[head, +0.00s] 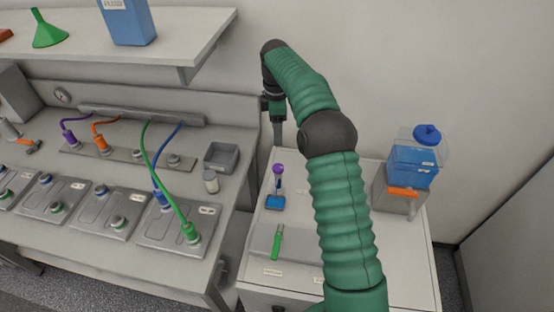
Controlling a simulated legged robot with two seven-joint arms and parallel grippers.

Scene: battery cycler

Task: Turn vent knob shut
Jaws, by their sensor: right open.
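A clear tank with blue liquid (413,166) stands on the right side of the white cabinet top. A blue round knob (427,134) sits on its lid, and an orange piece (402,192) is at its lower front. I cannot tell for certain which part is the vent knob or how far it is turned. My right gripper (278,136) is open and points down above the back left of the cabinet, well left of the tank. It is small and seen side-on, with nothing visible in it. My left gripper is not in view.
On the cabinet top (300,262) stand a purple-topped tool in a blue base (275,202) and a green stick (278,242). The left bench holds plates with cables and a grey bin (222,157). A shelf (190,48) overhangs it. My right arm crosses the cabinet's middle.

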